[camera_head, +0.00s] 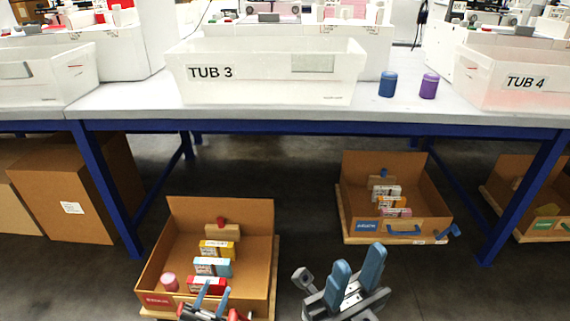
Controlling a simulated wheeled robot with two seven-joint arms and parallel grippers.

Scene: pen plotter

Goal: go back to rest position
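My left gripper (212,297) is at the bottom edge, in front of the near side of the left cardboard box. Its two blue fingers stand apart with nothing visible between them, and its lower part is cut off by the frame. My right gripper (357,270) is at the bottom, right of the left box and below the right box. Its two blue fingers point up, apart and empty.
The left box (259,232) and right box (433,206) hold small packs on the floor. A blue-framed table (135,99) carries TUB 3 (262,92), TUB 4 (523,99), a blue jar (387,85) and a purple jar (429,87). Floor between the boxes is clear.

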